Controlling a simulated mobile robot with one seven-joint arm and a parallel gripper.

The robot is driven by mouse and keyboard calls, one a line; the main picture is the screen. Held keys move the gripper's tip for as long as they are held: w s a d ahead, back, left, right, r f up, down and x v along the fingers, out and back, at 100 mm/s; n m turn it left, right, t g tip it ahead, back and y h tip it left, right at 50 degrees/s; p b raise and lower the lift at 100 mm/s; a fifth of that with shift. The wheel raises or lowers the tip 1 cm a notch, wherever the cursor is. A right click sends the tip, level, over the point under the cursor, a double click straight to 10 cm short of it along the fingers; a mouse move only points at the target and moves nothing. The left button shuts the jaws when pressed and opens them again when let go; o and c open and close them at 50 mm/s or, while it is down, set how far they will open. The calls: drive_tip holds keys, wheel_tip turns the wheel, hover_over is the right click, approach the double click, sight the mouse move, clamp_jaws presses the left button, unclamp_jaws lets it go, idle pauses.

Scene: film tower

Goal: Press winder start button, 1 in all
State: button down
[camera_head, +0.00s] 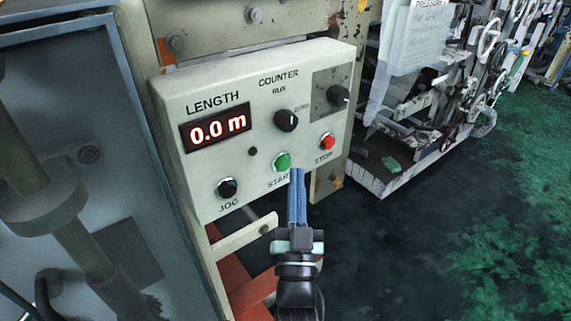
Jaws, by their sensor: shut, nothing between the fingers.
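The winder control panel (200,185) is a cream box at the centre of the head view. Its green START button (282,161) sits on the lower part of the panel, above the partly covered START label. My gripper (297,172) has its blue fingers shut and empty, pointing up at the panel. The fingertips appear just below and right of the green button. I cannot tell how far they are from the panel face. The length display (216,129) reads 0.0 m.
A red STOP button (327,141) is right of START, and a black JOG button (227,187) is lower left. Black knobs (286,120) (338,95) sit above. A grey cabinet (75,130) stands at left. Machinery (455,95) is at upper right. Green floor (480,220) is open at right.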

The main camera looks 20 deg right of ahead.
drive_tip(key=shift+w, duration=0.15)
drive_tip(key=shift+w+a, duration=0.15)
drive_tip(key=shift+w, duration=0.15)
